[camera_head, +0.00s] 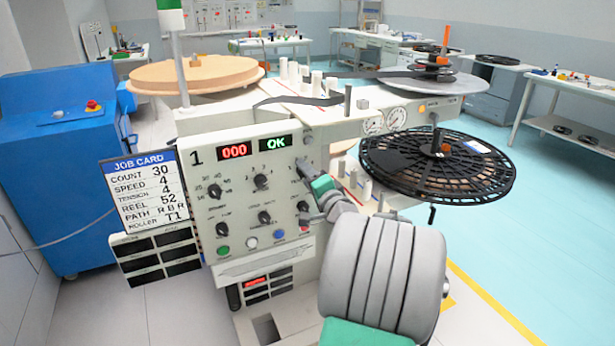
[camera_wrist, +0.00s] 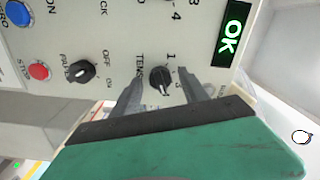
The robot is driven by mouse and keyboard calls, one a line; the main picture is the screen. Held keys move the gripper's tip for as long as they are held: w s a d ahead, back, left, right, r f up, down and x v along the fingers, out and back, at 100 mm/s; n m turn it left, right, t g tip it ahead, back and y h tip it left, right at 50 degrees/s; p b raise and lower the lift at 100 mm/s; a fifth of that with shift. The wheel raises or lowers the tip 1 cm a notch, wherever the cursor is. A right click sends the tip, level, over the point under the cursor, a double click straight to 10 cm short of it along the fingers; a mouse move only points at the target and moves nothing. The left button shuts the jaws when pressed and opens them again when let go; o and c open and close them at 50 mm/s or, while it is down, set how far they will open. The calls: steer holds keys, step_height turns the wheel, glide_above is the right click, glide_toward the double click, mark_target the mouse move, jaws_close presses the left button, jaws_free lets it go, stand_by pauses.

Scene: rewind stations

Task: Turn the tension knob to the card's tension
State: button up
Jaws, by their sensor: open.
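The job card (camera_head: 148,190) hangs at the left of the panel and appears to read tension 4. The tension knob (camera_wrist: 160,80) is small, round and black, beside its partly hidden label in the wrist view. Its pale mark appears to point toward the bottom of that picture. My gripper (camera_wrist: 162,77) is open, with one finger on each side of the knob in that view. I cannot tell whether the fingers touch it.
Displays read 000 (camera_head: 234,151) and OK (camera_head: 275,142). A black reel (camera_head: 400,165) overhangs at the right. Open floor lies beyond.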

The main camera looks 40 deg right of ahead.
steer(key=v, duration=0.7)
steer(key=shift+s, duration=0.4)
steer(key=shift+a, duration=0.15)
steer(key=w+a+n+g+y+p, duration=0.3)
steer(key=a+n+p, duration=0.15)
steer(key=a, duration=0.55)
steer(key=w+a+n+g+y+p, duration=0.2)
steer(key=a+n+g+y+p, duration=0.3)
steer(key=a, duration=0.6)
steer(key=s+a+r+n+g+h+p, duration=0.1)
steer(key=s+a+n+g+h+p, duration=0.2)
steer(key=s+a, duration=1)
steer(key=s+n+g+p, duration=0.2)
steer(key=n+g+p, duration=0.1)
steer(key=n, duration=0.2)
steer(key=shift+r, duration=0.4)
steer(key=shift+s, duration=0.1)
